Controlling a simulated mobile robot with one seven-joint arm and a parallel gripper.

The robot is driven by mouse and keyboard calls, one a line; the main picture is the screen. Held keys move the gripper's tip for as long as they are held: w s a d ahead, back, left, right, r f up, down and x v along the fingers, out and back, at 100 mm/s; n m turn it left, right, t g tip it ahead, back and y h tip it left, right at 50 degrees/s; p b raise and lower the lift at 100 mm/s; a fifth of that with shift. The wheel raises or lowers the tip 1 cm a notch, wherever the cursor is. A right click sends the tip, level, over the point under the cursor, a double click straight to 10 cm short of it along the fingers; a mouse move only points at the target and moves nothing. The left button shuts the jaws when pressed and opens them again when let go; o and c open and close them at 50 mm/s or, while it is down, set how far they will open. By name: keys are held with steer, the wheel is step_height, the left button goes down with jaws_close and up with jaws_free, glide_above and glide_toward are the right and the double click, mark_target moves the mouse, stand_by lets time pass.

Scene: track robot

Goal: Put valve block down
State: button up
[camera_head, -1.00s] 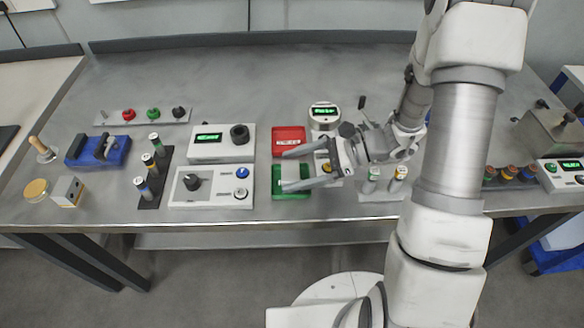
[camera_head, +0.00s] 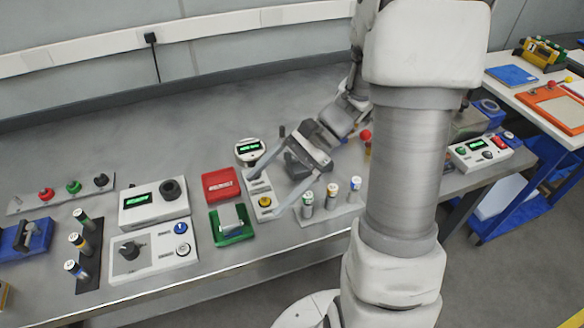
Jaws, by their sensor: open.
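A light grey block (camera_head: 229,217), which looks like the valve block, sits in the green tray (camera_head: 233,240) near the front of the bench. My gripper (camera_head: 264,194) is open with nothing between its fingers. Its fingers point down and left, over the white box with a yellow button (camera_head: 264,202), to the right of the green tray. The fingers are apart from the grey block.
A red tray (camera_head: 220,184) lies behind the green one. A round gauge (camera_head: 249,152) stands behind my gripper. Several upright cylinders (camera_head: 331,196) stand close to its right. White control boxes (camera_head: 153,203) are to the left. The back of the bench is clear.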

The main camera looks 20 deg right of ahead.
steer(key=s+d+r+n+t+h, duration=0.1)
steer(key=s+r+n+t+h, duration=0.6)
steer(key=r+n+h, duration=0.3)
step_height(320, 180, up, 4)
steer(key=s+n, duration=0.1)
steer(key=n, duration=0.2)
steer(key=shift+s+d+f+n, duration=0.25)
steer(key=shift+s+d+n, duration=0.05)
steer(key=shift+d, duration=0.05)
